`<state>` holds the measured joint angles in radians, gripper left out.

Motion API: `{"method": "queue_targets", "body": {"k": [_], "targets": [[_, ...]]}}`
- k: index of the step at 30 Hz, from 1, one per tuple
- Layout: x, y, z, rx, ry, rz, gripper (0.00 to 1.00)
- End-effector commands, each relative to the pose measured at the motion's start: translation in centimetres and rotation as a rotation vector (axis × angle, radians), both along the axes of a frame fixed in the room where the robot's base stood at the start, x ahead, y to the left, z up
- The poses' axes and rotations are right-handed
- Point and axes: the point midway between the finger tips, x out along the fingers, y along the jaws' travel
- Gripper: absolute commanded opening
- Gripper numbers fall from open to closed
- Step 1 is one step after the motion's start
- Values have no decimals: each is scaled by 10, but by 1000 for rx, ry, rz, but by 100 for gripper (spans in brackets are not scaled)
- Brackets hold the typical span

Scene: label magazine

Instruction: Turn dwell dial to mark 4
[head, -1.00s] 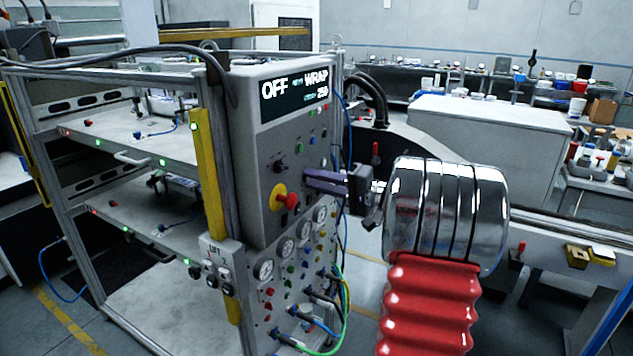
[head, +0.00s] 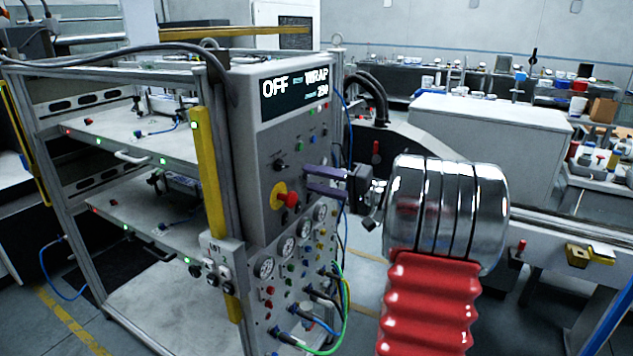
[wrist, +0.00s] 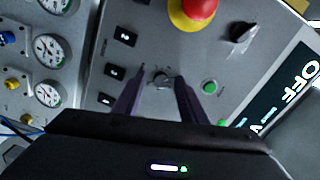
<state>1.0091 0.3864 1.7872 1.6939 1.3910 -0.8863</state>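My gripper (head: 306,178) is at the grey control panel (head: 249,160), its two purple fingers apart. In the wrist view the fingertips (wrist: 162,80) stand on either side of a small round grey knob (wrist: 161,74), with a gap showing around it. I cannot tell whether the fingers touch the panel. A black pointer knob (wrist: 240,36) sits farther up the panel; it also shows in the head view (head: 279,166). I cannot read which knob is the dwell dial, nor any marks. In the head view the fingers hide the small knob.
A red emergency button (head: 289,199) on a yellow base sits just below the fingers. The panel display (head: 294,90) reads OFF and WRAP. Pressure gauges (head: 287,248) and hoses are lower down.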

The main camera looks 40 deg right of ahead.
Motion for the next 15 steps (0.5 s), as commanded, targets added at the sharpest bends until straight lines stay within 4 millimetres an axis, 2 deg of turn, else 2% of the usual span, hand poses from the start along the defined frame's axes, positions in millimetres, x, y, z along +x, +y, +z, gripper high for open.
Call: {"method": "queue_targets", "body": {"k": [8, 15], "targets": [[-11, -5, 1, -1, -1, -3, 38], [-44, -17, 1, -1, -1, -4, 38]]}}
